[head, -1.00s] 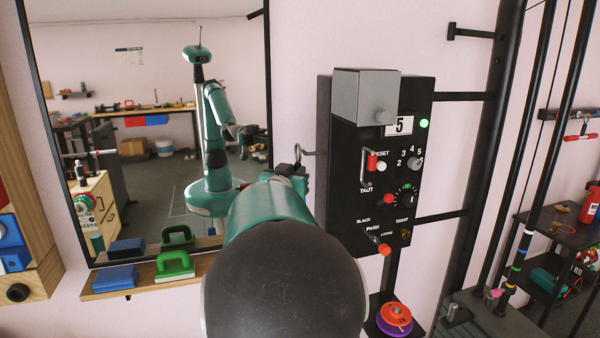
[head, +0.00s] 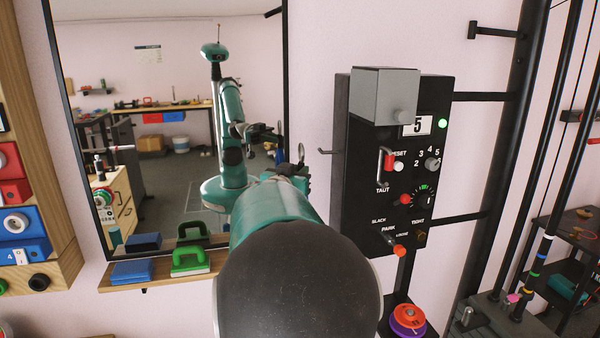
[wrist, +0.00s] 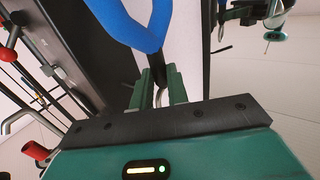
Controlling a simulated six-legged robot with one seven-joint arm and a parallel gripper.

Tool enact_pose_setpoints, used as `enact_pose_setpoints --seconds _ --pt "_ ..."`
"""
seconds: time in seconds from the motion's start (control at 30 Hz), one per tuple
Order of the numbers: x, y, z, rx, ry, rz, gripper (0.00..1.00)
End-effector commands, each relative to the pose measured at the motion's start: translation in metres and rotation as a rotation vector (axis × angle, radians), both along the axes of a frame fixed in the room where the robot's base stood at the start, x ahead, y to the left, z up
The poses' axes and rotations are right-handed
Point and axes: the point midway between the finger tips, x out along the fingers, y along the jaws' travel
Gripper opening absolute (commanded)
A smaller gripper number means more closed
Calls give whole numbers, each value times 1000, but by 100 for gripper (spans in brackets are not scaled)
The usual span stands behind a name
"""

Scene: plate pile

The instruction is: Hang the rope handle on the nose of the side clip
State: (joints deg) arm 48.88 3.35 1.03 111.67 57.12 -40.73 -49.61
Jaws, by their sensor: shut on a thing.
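My gripper (head: 292,178) is shut in front of the mirror, to the left of the black control box; my arm hides much of it in the head view. In the wrist view the green fingers (wrist: 157,88) hold a dark piece below a thick blue rope loop, the rope handle (wrist: 158,22). In the head view a thin grey hooked shape (head: 301,152) stands above my gripper; I cannot tell which part it is. A thin rod, apparently the side clip (head: 326,152), sticks out left from the box's side. A small gap separates it from the hooked shape; they seem apart.
The black control box (head: 355,190) carries levers, knobs and a grey cover. Left of it hangs a mirror (head: 130,60) above a wooden shelf (head: 215,265) with green and blue blocks. Red and purple discs (head: 407,318) sit below the box. Black posts (head: 480,190) stand right.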

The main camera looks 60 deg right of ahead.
Motion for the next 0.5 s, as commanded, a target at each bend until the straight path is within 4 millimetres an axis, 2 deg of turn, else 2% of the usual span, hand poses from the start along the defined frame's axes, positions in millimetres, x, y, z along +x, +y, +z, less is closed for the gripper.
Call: enact_pose_setpoints --seconds 0.17,0.5 --pt "1 1 1 -2 0 0 0" --pt "16 16 -8 -1 -1 1 0"
